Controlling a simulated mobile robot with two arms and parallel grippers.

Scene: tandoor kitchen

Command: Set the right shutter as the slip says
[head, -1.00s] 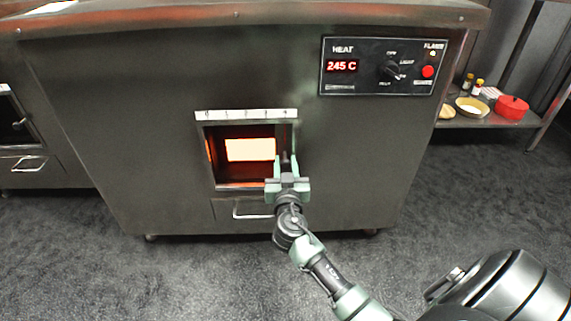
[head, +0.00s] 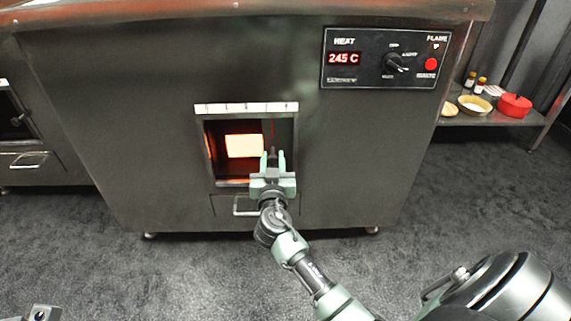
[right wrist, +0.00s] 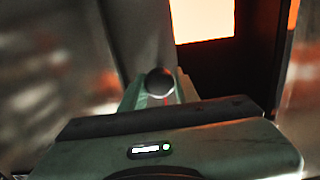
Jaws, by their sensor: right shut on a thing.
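The right shutter (head: 284,132) is a dark panel covering the right part of the lit oven opening (head: 244,146). A strip with tick marks (head: 246,108) runs above the opening; its figures are too small to read. My right gripper (head: 272,162) is in front of the panel, shut on its handle. In the right wrist view the handle's round dark end (right wrist: 159,82) sits between the fingers, with the grey panel (right wrist: 138,38) behind. The left part of the opening is uncovered and glows. No slip that I can read shows.
A control panel (head: 386,58) reading 245 C, with a knob and red button, is at upper right. A drawer handle (head: 243,212) is below the opening. A side shelf (head: 460,119) holds a red pot (head: 515,105) and bowl (head: 474,105). The floor in front is clear.

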